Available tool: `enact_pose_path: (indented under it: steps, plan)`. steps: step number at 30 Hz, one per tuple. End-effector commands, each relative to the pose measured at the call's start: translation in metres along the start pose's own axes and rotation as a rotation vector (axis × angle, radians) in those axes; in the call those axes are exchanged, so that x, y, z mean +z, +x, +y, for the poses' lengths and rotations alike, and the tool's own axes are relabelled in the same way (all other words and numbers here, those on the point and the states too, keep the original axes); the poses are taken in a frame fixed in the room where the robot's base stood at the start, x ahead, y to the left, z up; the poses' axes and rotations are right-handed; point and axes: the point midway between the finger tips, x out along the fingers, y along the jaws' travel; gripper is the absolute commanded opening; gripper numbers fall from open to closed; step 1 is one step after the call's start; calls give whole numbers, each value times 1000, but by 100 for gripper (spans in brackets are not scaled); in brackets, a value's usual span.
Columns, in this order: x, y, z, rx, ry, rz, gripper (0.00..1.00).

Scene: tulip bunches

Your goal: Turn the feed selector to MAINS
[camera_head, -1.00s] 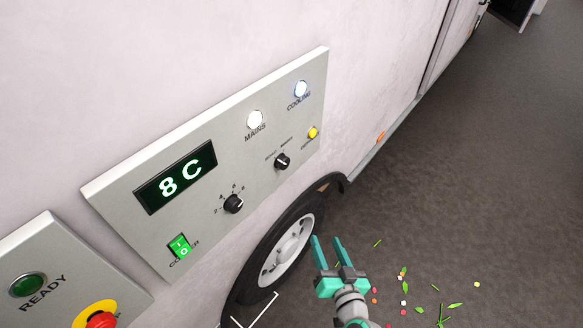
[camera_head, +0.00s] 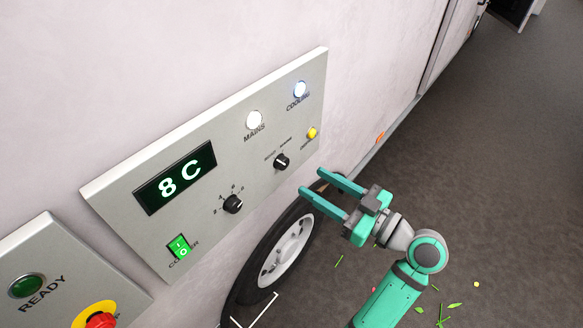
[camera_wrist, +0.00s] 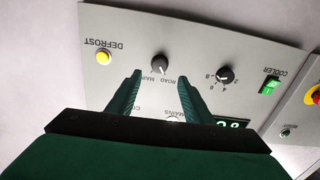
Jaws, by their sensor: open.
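The feed selector (camera_head: 281,162) is a small black knob with a white pointer line on the grey control panel (camera_head: 110,196). Its small labels are hard to read in the head view; the wrist view shows the knob (camera_wrist: 158,64) with ROAD and part of another word beside it. My gripper (camera_head: 311,182) is open and empty, its two teal fingers pointing at the panel, below and right of the selector and apart from it. In the wrist view the fingertips (camera_wrist: 159,78) spread to either side below the selector. The white MAINS lamp (camera_head: 254,120) is lit.
A numbered black dial (camera_head: 233,204), yellow DEFROST button (camera_head: 312,133), green COOLER switch (camera_head: 180,247) and 8 C display (camera_head: 176,178) share the panel. A READY panel (camera_head: 50,270) with a red button (camera_head: 101,320) stands left. A wheel (camera_head: 288,252) lies below; petals and leaves litter the floor.

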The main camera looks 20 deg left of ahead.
Motion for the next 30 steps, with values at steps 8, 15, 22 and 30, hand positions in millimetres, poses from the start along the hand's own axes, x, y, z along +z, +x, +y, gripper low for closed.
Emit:
enact_pose_path:
  steps: [8,15,22,30]
  plan:
    - [0,50,0,-2,1,-1,46]
    - [0,79,0,-1,1,0,46]
    - [0,86,0,3,1,-1,46]
    - [0,86,0,3,1,-1,27]
